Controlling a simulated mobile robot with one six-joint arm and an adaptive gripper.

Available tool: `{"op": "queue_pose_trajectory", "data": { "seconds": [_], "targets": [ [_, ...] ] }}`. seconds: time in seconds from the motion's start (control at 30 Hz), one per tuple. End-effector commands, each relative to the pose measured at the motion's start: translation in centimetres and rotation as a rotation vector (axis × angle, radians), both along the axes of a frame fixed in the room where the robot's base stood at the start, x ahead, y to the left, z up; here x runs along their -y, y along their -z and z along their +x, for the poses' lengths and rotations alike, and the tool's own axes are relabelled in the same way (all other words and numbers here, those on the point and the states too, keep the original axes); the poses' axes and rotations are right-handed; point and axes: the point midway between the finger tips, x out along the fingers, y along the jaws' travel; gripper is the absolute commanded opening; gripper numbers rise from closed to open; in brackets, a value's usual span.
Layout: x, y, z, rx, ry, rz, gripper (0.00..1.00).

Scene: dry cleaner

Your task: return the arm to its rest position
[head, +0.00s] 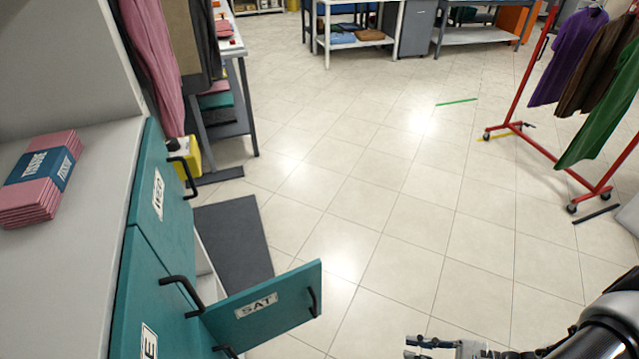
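My gripper (445,348) shows at the bottom edge, right of centre, over the tiled floor. Its fingers are cut off by the frame and I cannot tell whether they are open or shut. My arm reaches in from the lower right corner. Nothing shows in the visible part of the gripper.
A teal SAT door (262,303) stands swung out from the cabinet, left of my gripper. Pink packs (42,178) lie on the grey counter (75,270). A red clothes rack (545,158) stands at right. The tiled floor (400,200) between is clear.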

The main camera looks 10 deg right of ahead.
Motion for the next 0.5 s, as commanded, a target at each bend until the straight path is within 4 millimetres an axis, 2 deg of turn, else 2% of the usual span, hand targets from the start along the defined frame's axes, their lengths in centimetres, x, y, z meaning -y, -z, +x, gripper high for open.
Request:
{"op": "queue_pose_trajectory", "data": {
  "seconds": [0.23,0.5],
  "targets": [
    [0.3,-7.3,2.6,0.012,-0.340,-0.272,0.17],
    [-2.2,-15.8,5.0,0.081,-0.714,-0.618,0.17]
  ]
}}
